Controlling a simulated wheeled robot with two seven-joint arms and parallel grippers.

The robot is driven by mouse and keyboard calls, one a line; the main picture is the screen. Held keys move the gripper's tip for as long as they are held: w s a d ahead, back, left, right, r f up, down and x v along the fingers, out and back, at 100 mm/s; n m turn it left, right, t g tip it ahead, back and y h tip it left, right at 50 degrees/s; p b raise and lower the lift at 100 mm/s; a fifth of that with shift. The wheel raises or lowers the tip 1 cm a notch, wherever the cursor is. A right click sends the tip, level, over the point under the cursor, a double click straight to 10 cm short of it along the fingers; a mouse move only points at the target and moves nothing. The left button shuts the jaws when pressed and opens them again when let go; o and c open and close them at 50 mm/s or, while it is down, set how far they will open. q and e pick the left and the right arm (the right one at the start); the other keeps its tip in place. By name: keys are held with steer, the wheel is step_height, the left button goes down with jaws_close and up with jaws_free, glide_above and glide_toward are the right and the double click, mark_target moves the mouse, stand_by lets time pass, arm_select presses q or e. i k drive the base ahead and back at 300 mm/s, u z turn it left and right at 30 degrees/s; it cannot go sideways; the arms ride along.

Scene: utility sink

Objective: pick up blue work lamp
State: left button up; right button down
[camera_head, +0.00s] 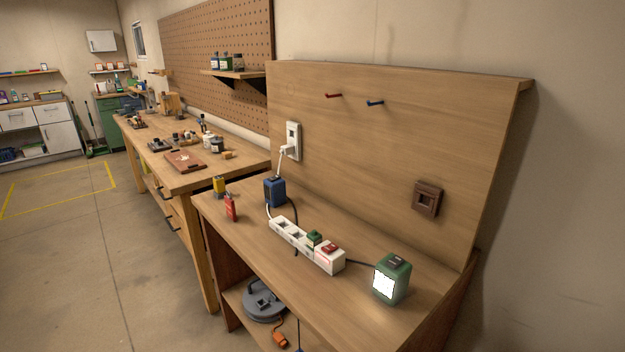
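A blue box-shaped object (275,191), which looks like the blue work lamp, stands upright near the back left of the nearer wooden bench (330,215). No lit face shows on it. A dark cord runs from it down toward a white power strip (287,234). A similar green lamp (391,278) with a lit white face stands at the right of the bench. Neither of my grippers is in view.
The power strip, with a green plug (314,239) and a red switch (329,249), lies mid-bench. A red item (231,208) and a yellow item (219,187) stand left of the blue lamp. A wooden back panel (390,150) rises behind. The floor at left is clear.

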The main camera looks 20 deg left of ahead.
mark_target(275, 191)
steer(key=z, duration=2.9)
steer(key=k, duration=1.5)
steer(key=u, duration=1.85)
